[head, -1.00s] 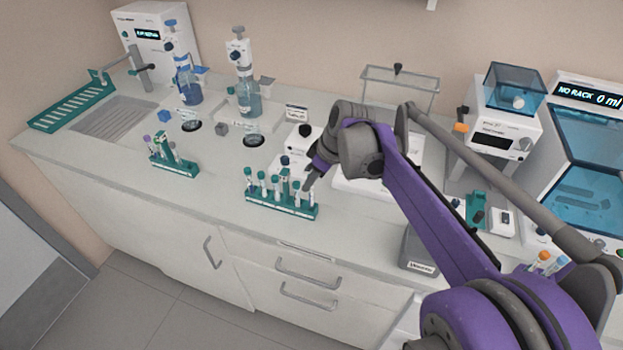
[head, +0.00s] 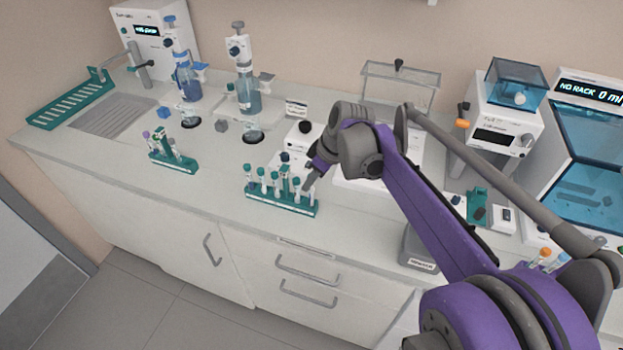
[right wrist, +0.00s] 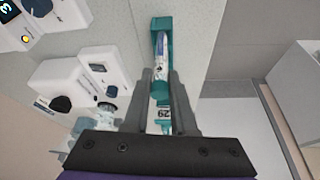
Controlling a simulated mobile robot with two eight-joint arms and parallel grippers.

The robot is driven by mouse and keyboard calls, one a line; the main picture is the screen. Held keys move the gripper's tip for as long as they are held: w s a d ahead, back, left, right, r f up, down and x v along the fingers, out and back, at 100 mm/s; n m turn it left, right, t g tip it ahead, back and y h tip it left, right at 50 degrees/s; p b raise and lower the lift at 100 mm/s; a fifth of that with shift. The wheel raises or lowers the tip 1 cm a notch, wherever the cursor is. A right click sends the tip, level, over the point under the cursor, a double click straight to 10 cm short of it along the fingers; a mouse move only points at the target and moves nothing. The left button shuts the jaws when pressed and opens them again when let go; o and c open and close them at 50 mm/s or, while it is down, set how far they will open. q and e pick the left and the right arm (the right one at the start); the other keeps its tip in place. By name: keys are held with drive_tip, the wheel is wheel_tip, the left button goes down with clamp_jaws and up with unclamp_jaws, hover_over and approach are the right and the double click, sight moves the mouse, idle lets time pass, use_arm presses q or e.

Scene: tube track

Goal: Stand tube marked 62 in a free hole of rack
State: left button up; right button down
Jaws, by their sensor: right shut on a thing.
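My right gripper (head: 310,181) is at the right end of the teal rack (head: 282,207) on the bench, which holds several teal-capped tubes. In the right wrist view my right gripper (right wrist: 161,82) is shut on a teal-capped tube (right wrist: 165,114). Its label appears upside down and seems to read 62. I cannot tell whether the tube's lower end is in a hole or above the rack. A smaller teal rack (head: 174,164) with a few tubes stands to the left. My left gripper is out of view.
Behind the rack are small white devices (head: 300,135) and bottles with dispensers (head: 247,92). A grey box (head: 418,248) stands at the bench front to the right. The bench between the two racks is clear.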

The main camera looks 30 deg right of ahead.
drive_tip(key=shift+f, duration=0.25)
drive_tip(key=shift+f, duration=0.35)
drive_tip(key=shift+b, duration=0.3)
drive_tip(key=c, duration=0.7)
unclamp_jaws()
drive_tip(key=shift+o, duration=0.2)
drive_tip(key=v, duration=1.1)
drive_tip(key=shift+p, duration=0.35)
drive_tip(key=shift+f, duration=0.15)
